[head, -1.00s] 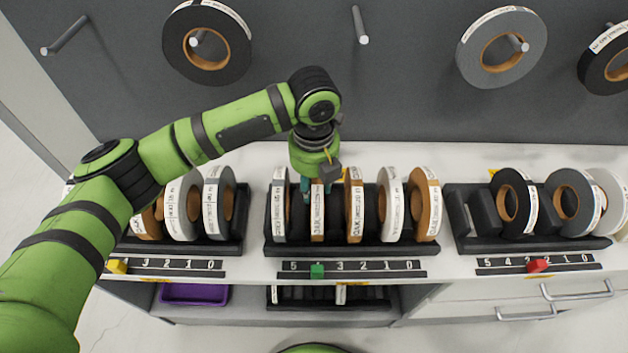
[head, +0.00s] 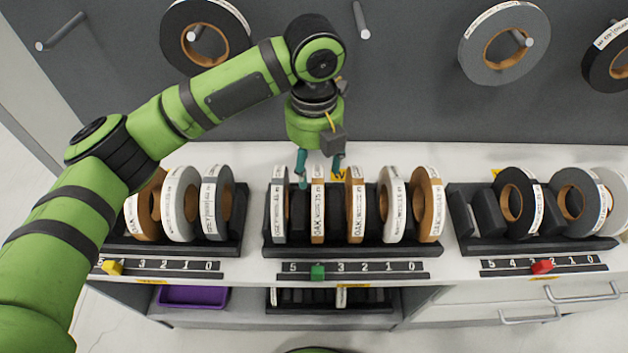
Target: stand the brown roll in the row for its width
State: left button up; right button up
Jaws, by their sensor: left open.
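My left gripper (head: 319,172) is open and empty, just above the middle rack. Its two teal fingertips are apart, on either side of the top of a brown roll (head: 318,214). That brown roll stands upright in the middle rack (head: 350,250), between a grey roll (head: 279,212) on its left and another brown roll (head: 355,210) on its right. Its label faces me, but is too small to read fully. A light grey roll (head: 391,212) and a wider brown roll (head: 427,208) stand further right in the same rack. My right gripper is out of view.
A left rack (head: 225,249) holds a brown roll and grey rolls. A right rack (head: 470,243) holds black and grey rolls, with free room at its left end. Numbered scales with yellow, green (head: 318,272) and red sliders run along the front. Rolls hang on wall pegs behind.

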pick_arm(q)
notch_tip(320, 180, up, 6)
jog(key=shift+b, duration=0.45)
